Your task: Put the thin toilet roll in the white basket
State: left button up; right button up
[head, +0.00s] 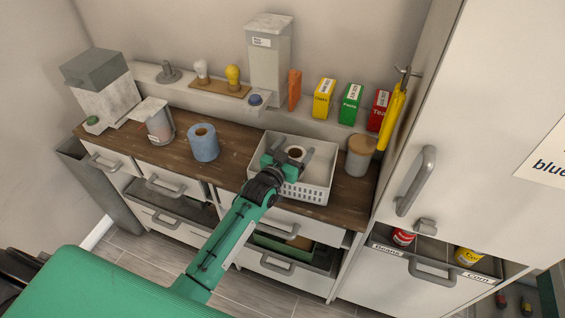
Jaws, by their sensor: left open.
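The white basket (318,190) with a perforated wall stands on the wooden counter. A thin toilet roll (298,150), white with a brown core, is inside the basket. My left gripper (288,158) is open over the basket, with its jaws around or just above the roll. Whether a finger touches the roll cannot be told, and the gripper hides part of the roll and of the basket floor. A thicker blue roll (203,142) stands on the counter left of the basket. My right gripper is not in view.
A wooden-lidded jar (359,158) stands close to the basket's right. Yellow, green and red boxes (350,104) line the back shelf. Bare counter (236,145) lies between the blue roll and basket.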

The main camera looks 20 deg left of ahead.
pick_arm(q)
jog(key=b+v, duration=0.3)
jog(key=v, duration=0.9)
jog(key=shift+r, duration=0.1)
